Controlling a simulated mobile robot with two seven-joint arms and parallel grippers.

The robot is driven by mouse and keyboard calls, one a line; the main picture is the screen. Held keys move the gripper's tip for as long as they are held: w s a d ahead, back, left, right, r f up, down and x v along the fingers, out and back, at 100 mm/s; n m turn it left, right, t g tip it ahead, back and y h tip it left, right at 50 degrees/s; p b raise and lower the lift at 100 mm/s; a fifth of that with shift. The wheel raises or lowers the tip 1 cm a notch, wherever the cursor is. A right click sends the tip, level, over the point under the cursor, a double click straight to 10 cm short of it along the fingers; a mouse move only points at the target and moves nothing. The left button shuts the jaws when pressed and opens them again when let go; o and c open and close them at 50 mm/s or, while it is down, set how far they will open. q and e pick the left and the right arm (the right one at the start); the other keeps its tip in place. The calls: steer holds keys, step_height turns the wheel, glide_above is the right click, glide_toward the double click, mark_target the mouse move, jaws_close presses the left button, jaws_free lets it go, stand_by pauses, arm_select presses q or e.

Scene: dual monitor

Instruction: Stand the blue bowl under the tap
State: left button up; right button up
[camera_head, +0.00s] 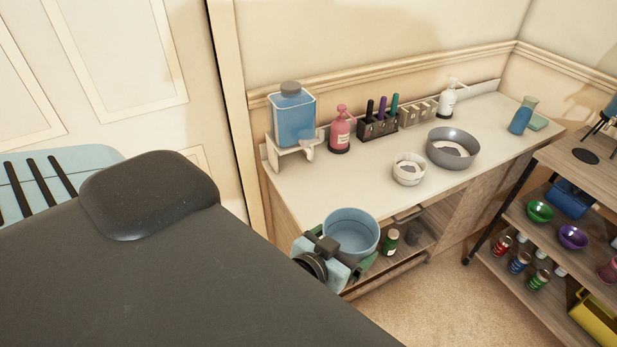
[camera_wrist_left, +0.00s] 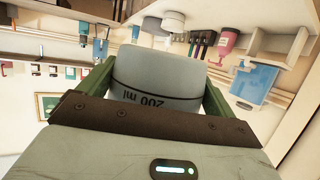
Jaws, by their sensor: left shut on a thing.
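The blue bowl (camera_head: 351,230) is upright at the front left of the white counter, seen from above, and looks empty. My left gripper (camera_head: 346,252) is shut on it, with green fingers at its sides. In the left wrist view the bowl's pale wall (camera_wrist_left: 160,85), marked "200 ml", is between the fingers. The tap (camera_head: 308,147) sticks out from a blue water tank (camera_head: 294,117) on a white stand at the counter's left end. The bowl is apart from the tap, nearer to me. The tank also shows in the left wrist view (camera_wrist_left: 256,82).
The counter (camera_head: 345,186) has free room in front of the tap. A pink pump bottle (camera_head: 340,132) stands right of the tank. A white bowl (camera_head: 409,170) and a grey bowl (camera_head: 453,148) stand further right. A dark padded table (camera_head: 170,275) fills the lower left.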

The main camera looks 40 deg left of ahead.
arm_select(q)
steer(key=shift+n+y, duration=0.6)
steer(key=shift+y, duration=0.1)
steer(key=w+a+f, duration=0.4)
steer(key=w, duration=0.3)
steer(key=w+a+f+b, duration=0.1)
steer(key=w+a+f, duration=0.3)
steer(key=w, duration=0.4)
steer(key=w+a+f+b, duration=0.1)
steer(key=w+a+f, duration=0.3)
steer(key=w, duration=0.3)
steer(key=shift+w+a+f, duration=0.1)
steer(key=shift+w+f, duration=0.05)
steer(key=shift+f, duration=0.15)
arm_select(e)
steer(key=s+f, duration=0.2)
steer(key=shift+a+f+g, duration=0.3)
steer(key=shift+s, duration=0.1)
